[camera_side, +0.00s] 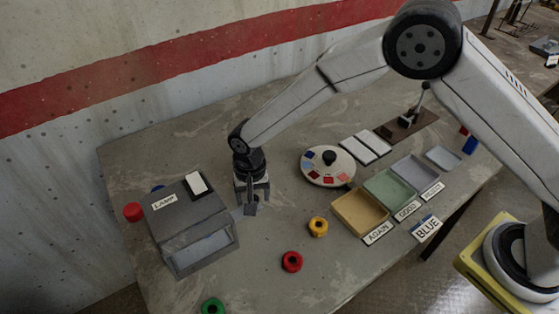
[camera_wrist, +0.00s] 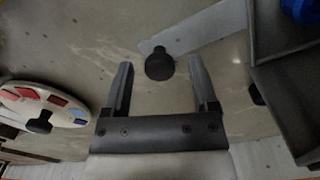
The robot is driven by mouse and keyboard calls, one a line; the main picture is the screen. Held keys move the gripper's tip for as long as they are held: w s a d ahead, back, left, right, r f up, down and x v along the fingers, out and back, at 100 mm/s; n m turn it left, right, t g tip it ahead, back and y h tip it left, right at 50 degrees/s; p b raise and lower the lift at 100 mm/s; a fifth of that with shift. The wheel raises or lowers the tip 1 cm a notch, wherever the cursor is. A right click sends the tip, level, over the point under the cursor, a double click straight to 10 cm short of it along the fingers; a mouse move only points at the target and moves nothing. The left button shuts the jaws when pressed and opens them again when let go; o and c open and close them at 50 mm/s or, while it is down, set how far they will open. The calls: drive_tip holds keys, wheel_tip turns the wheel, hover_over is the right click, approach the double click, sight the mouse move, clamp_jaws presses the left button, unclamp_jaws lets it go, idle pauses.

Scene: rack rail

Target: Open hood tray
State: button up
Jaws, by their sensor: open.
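The grey hood box (camera_side: 185,228), labelled LAMP, stands at the left of the table. In the wrist view its dark side (camera_wrist: 290,95) is at the right. A light grey flat piece, seemingly the hood tray (camera_wrist: 205,32), reaches out from the hood's side. It shows faintly in the side view (camera_side: 237,213). A dark round knob (camera_wrist: 160,66) is at its outer end. My gripper (camera_side: 251,208) points down beside the hood. Its open fingers (camera_wrist: 160,75) appear on either side of the knob, with gaps. The side view hides the knob behind my gripper.
A round palette (camera_side: 313,174) with a dark knob and coloured patches lies right of my gripper. Beyond it are labelled trays (camera_side: 358,218). Yellow (camera_side: 318,227), red (camera_side: 292,262) and green (camera_side: 213,307) rings lie in front. A red knob (camera_side: 132,212) is left of the hood.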

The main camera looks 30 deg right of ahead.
clamp_jaws()
idle(1.4)
